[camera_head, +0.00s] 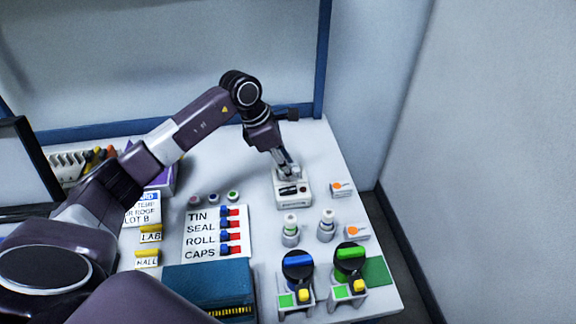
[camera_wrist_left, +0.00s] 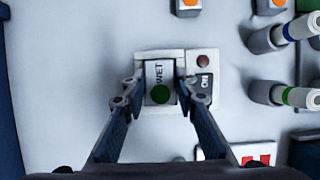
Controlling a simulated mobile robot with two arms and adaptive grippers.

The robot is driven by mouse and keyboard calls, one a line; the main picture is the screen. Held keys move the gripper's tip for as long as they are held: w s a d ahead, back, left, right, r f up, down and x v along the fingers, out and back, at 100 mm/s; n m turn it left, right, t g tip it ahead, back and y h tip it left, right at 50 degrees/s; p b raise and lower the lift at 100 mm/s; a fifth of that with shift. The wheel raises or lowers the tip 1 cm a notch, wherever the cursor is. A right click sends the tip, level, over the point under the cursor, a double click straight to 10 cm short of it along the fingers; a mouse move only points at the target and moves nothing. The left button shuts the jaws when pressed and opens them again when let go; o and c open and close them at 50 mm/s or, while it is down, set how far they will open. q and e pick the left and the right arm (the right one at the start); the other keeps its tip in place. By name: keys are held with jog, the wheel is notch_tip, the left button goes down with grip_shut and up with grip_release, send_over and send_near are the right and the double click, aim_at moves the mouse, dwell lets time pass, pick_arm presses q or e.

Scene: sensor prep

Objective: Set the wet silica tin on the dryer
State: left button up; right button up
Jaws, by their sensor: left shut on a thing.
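The wet silica tin (camera_wrist_left: 160,72), a small box with a "WET" label and a green dot, sits between the fingers of my left gripper (camera_wrist_left: 157,88) in the left wrist view. My left gripper is shut on it, one finger on each side. The dryer (camera_wrist_left: 202,62), a pale block with a dark red button and an "ON" mark, lies directly below. In the head view the left gripper (camera_head: 287,174) is over the dryer (camera_head: 293,201) and largely hides the tin. I cannot tell whether the tin touches the dryer. My right gripper is not in view.
A label board (camera_head: 195,249) with red and blue pieces lies left of the dryer. Two white-capped vials (camera_head: 290,226) (camera_head: 326,223) stand in front of it. Blue- and green-topped devices (camera_head: 350,263) stand at the front.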

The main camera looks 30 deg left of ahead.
pick_arm(q)
jog(key=shift+f, duration=0.1)
jog(key=o, duration=1.1)
jog(key=shift+o, duration=0.2)
jog(key=shift+o, duration=0.3)
jog(key=shift+o, duration=0.9)
